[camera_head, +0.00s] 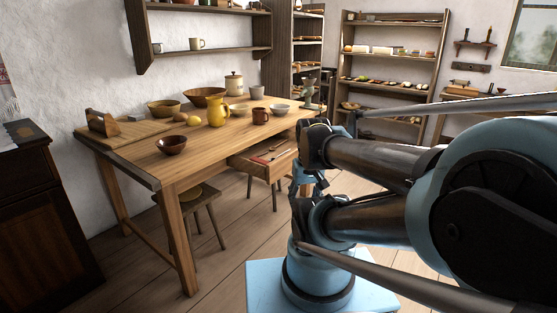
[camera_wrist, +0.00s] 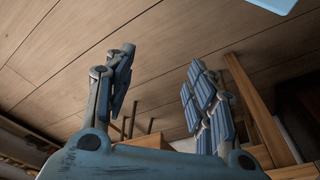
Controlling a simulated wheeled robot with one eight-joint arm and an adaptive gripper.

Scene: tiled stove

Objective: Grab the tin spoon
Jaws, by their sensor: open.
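I cannot pick out the tin spoon for certain in either view. An open drawer (camera_head: 257,171) juts out from the wooden table (camera_head: 190,163) in the head view. Several slim items lie in it, one of them red (camera_head: 259,160); they are too small to tell apart. My gripper (camera_wrist: 162,95) shows in the wrist view with its two jointed fingers spread wide and nothing between them. The floor lies beyond the fingers. In the head view my arm is at the right, near the drawer's right side, and I cannot make out the fingers there.
On the table stand a yellow jug (camera_head: 216,112), a brown mug (camera_head: 261,116), a dark bowl (camera_head: 171,145) and several other bowls. A stool (camera_head: 196,207) is under the table. A dark cabinet (camera_head: 45,220) stands at the left, shelves (camera_head: 388,55) at the back. Floor in front is clear.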

